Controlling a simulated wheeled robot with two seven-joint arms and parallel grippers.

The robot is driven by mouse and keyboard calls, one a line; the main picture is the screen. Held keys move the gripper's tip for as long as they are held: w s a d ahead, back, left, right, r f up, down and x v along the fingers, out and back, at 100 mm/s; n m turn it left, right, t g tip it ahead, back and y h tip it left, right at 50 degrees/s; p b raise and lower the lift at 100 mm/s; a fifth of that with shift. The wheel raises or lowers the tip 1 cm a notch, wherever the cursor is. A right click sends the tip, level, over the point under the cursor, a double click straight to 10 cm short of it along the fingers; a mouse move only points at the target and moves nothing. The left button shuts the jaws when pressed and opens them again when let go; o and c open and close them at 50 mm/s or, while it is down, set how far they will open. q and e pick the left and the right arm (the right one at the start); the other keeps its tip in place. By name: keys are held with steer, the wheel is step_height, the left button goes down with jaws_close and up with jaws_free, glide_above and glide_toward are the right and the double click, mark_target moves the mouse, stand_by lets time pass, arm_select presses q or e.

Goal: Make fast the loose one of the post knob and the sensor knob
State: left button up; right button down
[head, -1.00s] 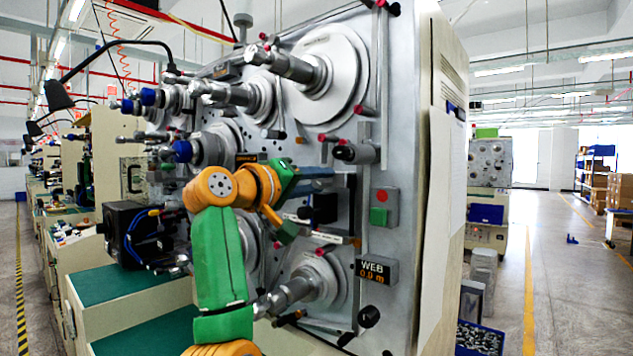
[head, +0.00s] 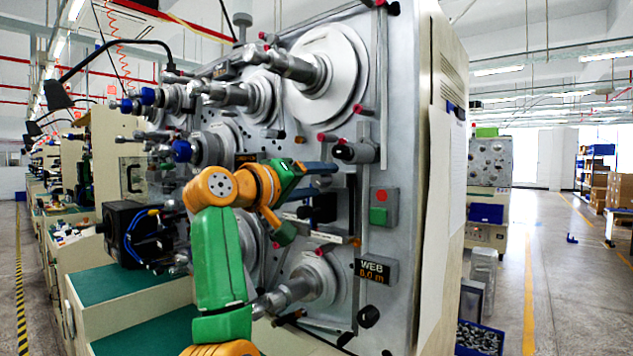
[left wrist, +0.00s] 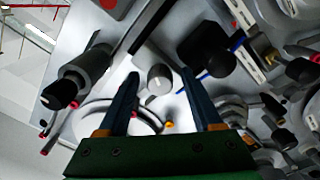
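My left gripper (head: 328,178) reaches in from the left in front of the grey machine panel, its two dark fingers apart. In the left wrist view the fingers (left wrist: 165,85) are open, and a round grey knob (left wrist: 159,78) sits beyond and between them with nothing gripped. A black block (left wrist: 207,48), perhaps the sensor, is just right of that knob; it shows below the fingers in the head view (head: 322,207). I cannot tell which knob is the post knob or the sensor knob, or which is loose. My right gripper is not in view.
A black-ended cylinder (head: 356,153) sticks out just right of the fingers. A red and green button box (head: 383,207) and the WEB display (head: 374,271) are lower right. Large spindles (head: 300,68) project above, and another (head: 288,294) below. Open floor is at the right.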

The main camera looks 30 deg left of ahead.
arm_select(q)
steer(key=s+b, duration=0.2)
steer(key=shift+s+a+f+b, duration=0.15)
steer(key=shift+s+f+b, duration=0.15)
steer(key=shift+s+f, duration=0.1)
steer(key=s, duration=0.1)
steer(key=s+b, duration=0.1)
steer(key=s, duration=0.2)
steer(key=shift+s+a+r, duration=0.15)
steer(key=shift+r, duration=0.25)
